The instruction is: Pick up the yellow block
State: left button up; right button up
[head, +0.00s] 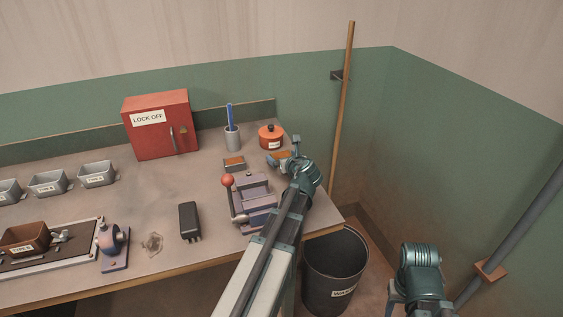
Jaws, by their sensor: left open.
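A small orange-yellow block (279,156) lies near the back right of the workbench, just in front of the orange pot; it is the only thing in view that resembles the yellow block. My left gripper (288,155) is open at this block, with its fingers close around or over it. The gripper hides part of the block, and I cannot tell whether the fingers touch it. My right arm shows at the lower right, off the bench, but its gripper fingers are not visible.
An orange pot (271,137), a small tray (234,164) and a grey cup (232,139) with a blue stick stand nearby. A lever press (254,201) stands beside my left arm. A red lock-off box (160,126) is at the back. A dark bin (335,272) stands below.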

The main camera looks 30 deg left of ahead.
pick_arm(q)
grip_shut()
dwell(0.4)
jog(key=shift+r, duration=0.2)
notch_tip(320, 180, up, 10)
jog(key=p, duration=1)
jog(key=shift+f, duration=0.15)
